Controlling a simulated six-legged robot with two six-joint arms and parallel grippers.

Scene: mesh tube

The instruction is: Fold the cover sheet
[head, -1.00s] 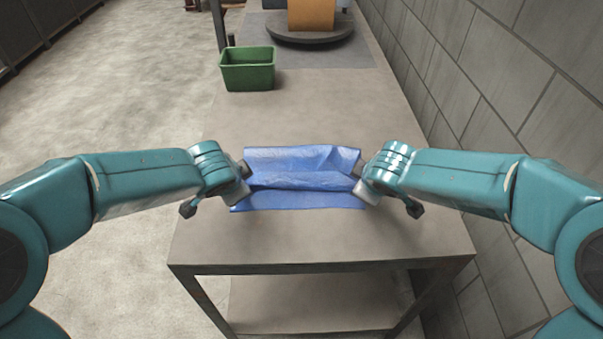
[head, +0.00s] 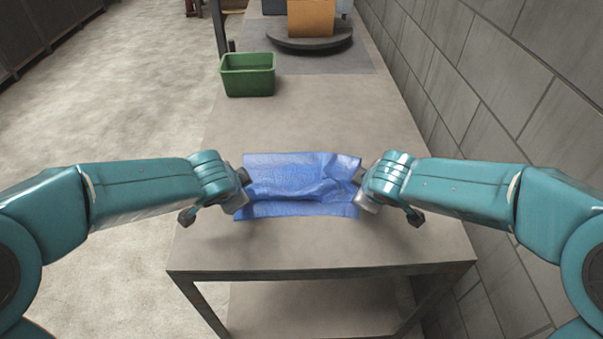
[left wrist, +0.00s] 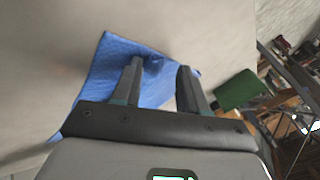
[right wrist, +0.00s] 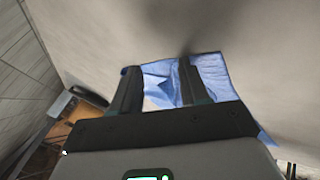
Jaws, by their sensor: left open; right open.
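The blue cover sheet (head: 300,180) lies on the grey table between my two grippers, with a raised crease across its middle and a strip of it nearer the front edge. My left gripper (head: 244,178) is at the sheet's left side. In the left wrist view its fingers (left wrist: 161,72) are apart, with blue sheet (left wrist: 110,65) below and between them. My right gripper (head: 361,177) is at the sheet's right side. In the right wrist view its fingers (right wrist: 157,72) are apart, with the sheet (right wrist: 212,78) below and between them. Neither holds the sheet.
A green bin (head: 248,75) stands farther back on the table (head: 320,248), at its left edge. Behind it are a dark round stand (head: 310,40) and an orange-brown object (head: 311,18). A block wall (head: 500,90) runs along the right. Table in front of the sheet is bare.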

